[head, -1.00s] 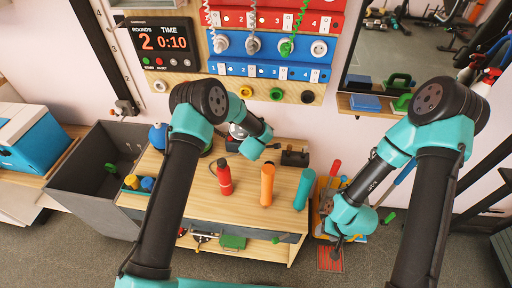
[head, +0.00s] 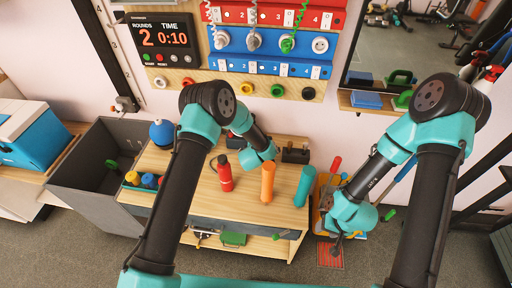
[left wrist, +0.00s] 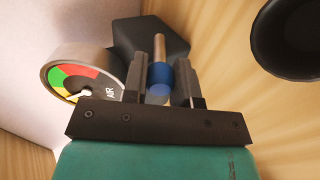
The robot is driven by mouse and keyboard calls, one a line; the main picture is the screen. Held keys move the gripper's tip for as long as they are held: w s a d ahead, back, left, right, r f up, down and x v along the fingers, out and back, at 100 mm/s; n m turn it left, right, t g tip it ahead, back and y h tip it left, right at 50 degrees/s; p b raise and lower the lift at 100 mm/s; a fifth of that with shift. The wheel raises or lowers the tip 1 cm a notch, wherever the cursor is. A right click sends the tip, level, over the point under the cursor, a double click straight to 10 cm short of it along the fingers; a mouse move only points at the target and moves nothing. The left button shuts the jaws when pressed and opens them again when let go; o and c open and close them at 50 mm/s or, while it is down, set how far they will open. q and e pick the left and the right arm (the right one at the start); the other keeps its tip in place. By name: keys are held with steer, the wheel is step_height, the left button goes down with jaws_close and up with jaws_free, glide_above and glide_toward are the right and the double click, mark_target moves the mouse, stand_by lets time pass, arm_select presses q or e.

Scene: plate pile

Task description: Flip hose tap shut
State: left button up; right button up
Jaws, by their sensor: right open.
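In the left wrist view a metal rod with a blue end (left wrist: 160,75) stands out from a dark block (left wrist: 150,38); it looks like the tap's lever. My left gripper (left wrist: 160,80) has its fingers on both sides of the blue end, with little or no gap showing. A round gauge (left wrist: 84,76) with green, yellow and red bands sits just left of the fingers. In the head view my left arm hides its fingers and most of the tap. My right gripper (head: 336,240) is open and empty, low at the right of the wooden bench (head: 225,205).
On the bench stand a red bottle (head: 224,174), an orange cylinder (head: 268,183) and a teal cylinder (head: 304,187). A grey bin (head: 85,200) is at the left. A coloured panel (head: 265,45) hangs on the wall behind.

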arm_select(q)
steer(key=o, duration=0.5)
steer(key=shift+c, duration=0.2)
steer(key=shift+w+r, duration=0.15)
steer(key=shift+w+a+r+g, duration=0.1)
steer(key=shift+w+r+g, duration=0.05)
steer(key=shift+g, duration=0.35)
steer(key=shift+w+a+r+g, duration=0.1)
steer(key=shift+r+g, duration=0.05)
steer(key=shift+g, duration=0.35)
